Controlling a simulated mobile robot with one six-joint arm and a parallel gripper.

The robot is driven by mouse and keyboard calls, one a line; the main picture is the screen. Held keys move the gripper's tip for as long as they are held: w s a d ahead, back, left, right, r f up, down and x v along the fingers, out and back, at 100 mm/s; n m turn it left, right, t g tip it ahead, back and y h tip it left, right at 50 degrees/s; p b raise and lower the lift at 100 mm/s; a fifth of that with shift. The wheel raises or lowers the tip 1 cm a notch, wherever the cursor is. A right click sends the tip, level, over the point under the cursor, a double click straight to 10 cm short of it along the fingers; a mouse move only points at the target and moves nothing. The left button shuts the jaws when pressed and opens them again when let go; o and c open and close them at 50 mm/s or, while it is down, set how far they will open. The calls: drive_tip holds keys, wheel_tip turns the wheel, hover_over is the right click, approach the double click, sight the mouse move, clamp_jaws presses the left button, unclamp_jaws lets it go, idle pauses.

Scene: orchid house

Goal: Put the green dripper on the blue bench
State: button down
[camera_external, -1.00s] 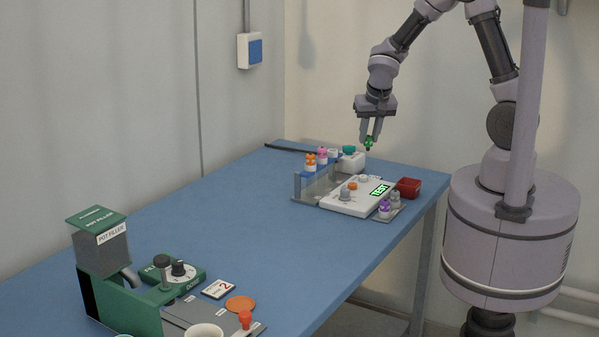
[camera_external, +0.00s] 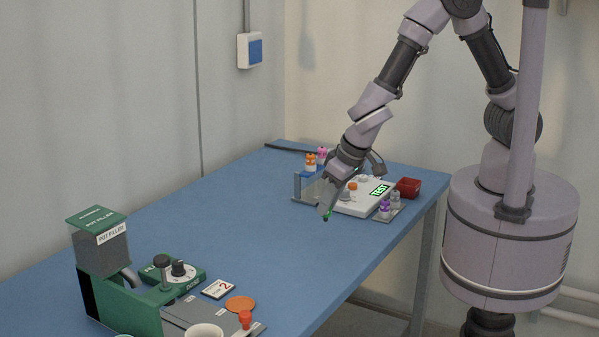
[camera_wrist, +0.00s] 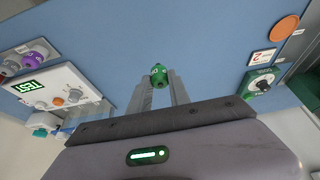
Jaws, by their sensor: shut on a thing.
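My gripper (camera_external: 327,212) is shut on the green dripper (camera_wrist: 158,76), which shows between the fingertips in the wrist view. The gripper points down, close over the blue bench (camera_external: 240,215), in front of the white tester box. I cannot tell whether the dripper touches the bench top.
A green pot filler (camera_external: 105,262) and an orange disc (camera_external: 240,303) are at the front. The middle is clear.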

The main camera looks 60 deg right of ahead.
drive_tip(key=s+a+f+n+y, duration=0.25)
drive_tip(key=s+a+n, duration=0.25)
drive_tip(key=s+a, duration=0.8)
drive_tip(key=shift+m+h, duration=0.3)
drive_tip(key=shift+h, duration=0.05)
drive_tip(key=w+a+p, duration=0.2)
drive_tip(key=w+a, duration=0.1)
drive_tip(key=a, duration=0.1)
drive_tip(key=w+a+f+p, duration=0.1)
drive_tip(key=w+a, duration=0.2)
drive_tip(key=a, duration=0.1)
drive_tip(key=w+a+f+p, duration=0.1)
drive_tip(key=w+a+p, duration=0.1)
drive_tip(key=w+a, duration=0.1)
drive_tip(key=shift+a+p, duration=0.3)
drive_tip(key=shift+a, duration=0.55)
drive_tip(key=shift+w+a+f+g+b, duration=0.15)
drive_tip(key=shift+a+f+b, duration=0.1)
drive_tip(key=shift+f, duration=0.7)
drive_tip(key=shift+w+a+f+g+b, duration=0.1)
drive_tip(key=shift+a+f+g+b, duration=0.1)
drive_tip(key=shift+f, duration=0.75)
drive_tip(key=shift+f, duration=0.15)
drive_tip(key=c, duration=1.2)
unclamp_jaws()
